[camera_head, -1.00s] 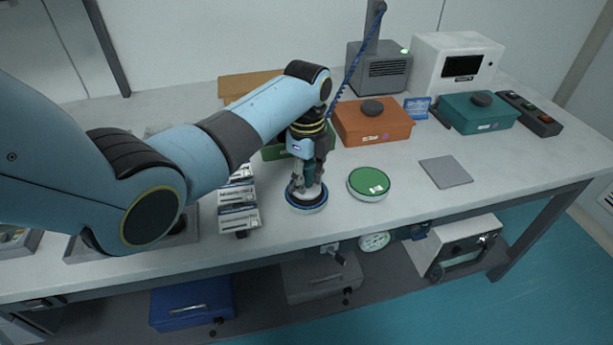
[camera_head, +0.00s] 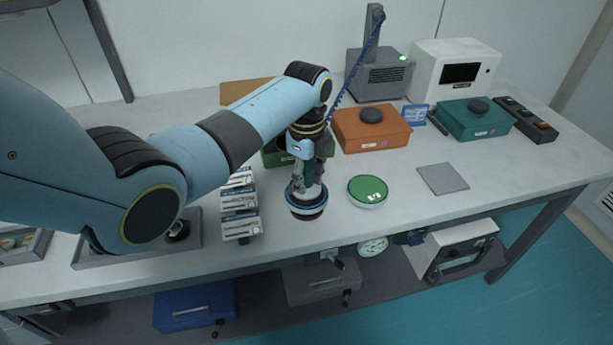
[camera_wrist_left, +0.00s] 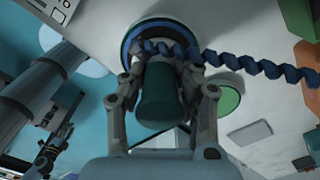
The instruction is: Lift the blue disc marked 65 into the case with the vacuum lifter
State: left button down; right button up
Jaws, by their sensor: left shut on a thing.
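My left gripper (camera_head: 308,172) is shut on the dark green handle (camera_wrist_left: 160,95) of the vacuum lifter and points down. The lifter's blue coiled hose (camera_head: 352,72) runs up to a grey post and unit (camera_head: 377,75) at the back. The blue-rimmed disc (camera_head: 293,204) is under the lifter's cup, with a dark band below its rim; its marking is hidden. In the left wrist view its blue rim (camera_wrist_left: 128,45) surrounds the lifter's end. A green case (camera_head: 322,154) stands behind the gripper, partly hidden.
A green disc (camera_head: 368,191) lies to the right of the lifter, and a grey plate (camera_head: 443,178) farther right. Orange (camera_head: 372,133) and teal (camera_head: 474,122) cases with dark knobs stand behind. Labelled boxes (camera_head: 240,205) stand to the left.

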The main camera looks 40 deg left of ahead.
aim_at(307, 166)
pick_arm(q)
jog(key=shift+r+p, duration=1.35)
jog(key=shift+r, duration=0.25)
jog(key=shift+r+p, duration=0.35)
jog(key=shift+r, duration=0.55)
jog(key=shift+w, duration=0.1)
